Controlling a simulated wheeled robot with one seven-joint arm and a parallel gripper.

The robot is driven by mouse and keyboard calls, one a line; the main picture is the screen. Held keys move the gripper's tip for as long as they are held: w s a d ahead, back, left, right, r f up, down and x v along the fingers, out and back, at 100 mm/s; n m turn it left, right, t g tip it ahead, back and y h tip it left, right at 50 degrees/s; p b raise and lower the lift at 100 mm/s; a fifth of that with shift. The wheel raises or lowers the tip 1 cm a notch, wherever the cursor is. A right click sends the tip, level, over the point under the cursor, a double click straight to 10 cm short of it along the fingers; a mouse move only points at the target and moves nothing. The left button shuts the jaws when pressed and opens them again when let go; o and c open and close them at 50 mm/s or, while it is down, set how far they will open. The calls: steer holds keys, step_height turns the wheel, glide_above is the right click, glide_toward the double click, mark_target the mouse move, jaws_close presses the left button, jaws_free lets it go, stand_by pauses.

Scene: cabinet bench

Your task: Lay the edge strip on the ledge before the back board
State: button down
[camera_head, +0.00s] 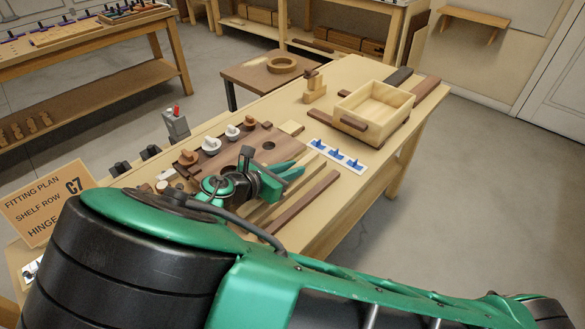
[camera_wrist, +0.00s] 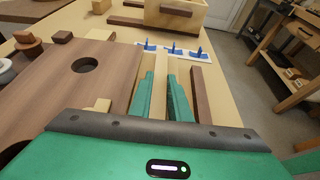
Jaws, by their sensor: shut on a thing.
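My gripper (camera_head: 294,172) reaches out low over the bench, just in front of a brown board with a round hole (camera_head: 285,149). Its green fingers also show in the wrist view (camera_wrist: 161,85), closed on a narrow pale wood strip (camera_wrist: 158,92) that runs lengthwise between them. I cannot tell whether the strip touches the bench. The dark strip also shows in the head view (camera_head: 310,198). A ledge is not clearly visible, and I cannot tell which piece is the back board.
Blue pieces on a white plate (camera_head: 347,162) stand beyond the fingers. A pale wooden box (camera_head: 374,108) stands at the far end. A card (camera_head: 45,203) stands at left.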

steer(key=c, duration=1.7)
jaws_free()
steer(key=shift+f, duration=0.1)
steer(key=shift+o, duration=0.2)
steer(key=v, duration=1.2)
